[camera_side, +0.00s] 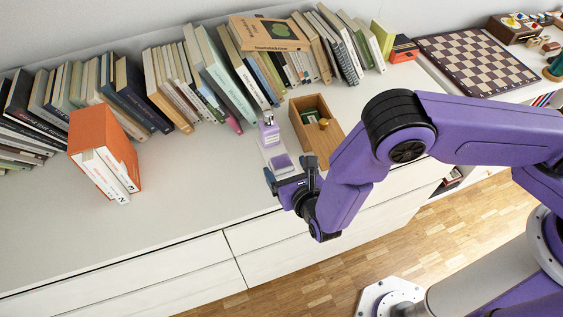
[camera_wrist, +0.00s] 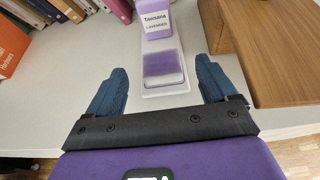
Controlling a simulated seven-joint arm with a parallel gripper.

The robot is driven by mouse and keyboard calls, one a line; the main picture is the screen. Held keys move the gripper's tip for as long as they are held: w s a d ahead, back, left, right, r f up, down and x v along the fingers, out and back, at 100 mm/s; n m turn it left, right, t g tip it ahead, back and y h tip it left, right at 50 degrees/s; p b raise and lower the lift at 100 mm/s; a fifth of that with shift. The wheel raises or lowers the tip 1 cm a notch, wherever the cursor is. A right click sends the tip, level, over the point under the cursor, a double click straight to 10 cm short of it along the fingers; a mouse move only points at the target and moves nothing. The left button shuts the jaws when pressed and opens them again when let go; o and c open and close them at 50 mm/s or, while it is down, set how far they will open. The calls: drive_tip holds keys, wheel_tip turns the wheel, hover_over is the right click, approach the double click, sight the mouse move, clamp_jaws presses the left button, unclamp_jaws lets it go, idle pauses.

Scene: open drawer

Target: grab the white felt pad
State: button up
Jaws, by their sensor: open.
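A narrow white slab (camera_wrist: 165,93) lies on the pale cabinet top; it also shows in the side view (camera_side: 264,150). On its near part is a small block with a purple top (camera_wrist: 161,63), seen in the side view too (camera_side: 282,162). A lavender bottle (camera_wrist: 155,20) with a white label stands on the far part, also in the side view (camera_side: 269,131). I cannot tell for sure which white piece is the felt pad. My gripper (camera_wrist: 160,72) is open and empty, its blue fingers apart on either side of the purple-topped block; the side view shows it close by (camera_side: 290,172).
A wooden box (camera_side: 303,107) holding small items stands close on the right. Orange-covered books (camera_side: 105,140) stand at the left, and a row of books (camera_side: 205,75) lines the back. The cabinet top is clear at left front; its front edge (camera_side: 225,230) is near.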

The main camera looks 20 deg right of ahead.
sight(280, 159)
drive_tip(key=shift+x, duration=1.8)
drive_tip(key=c, duration=1)
drive_tip(key=shift+c, duration=0.2)
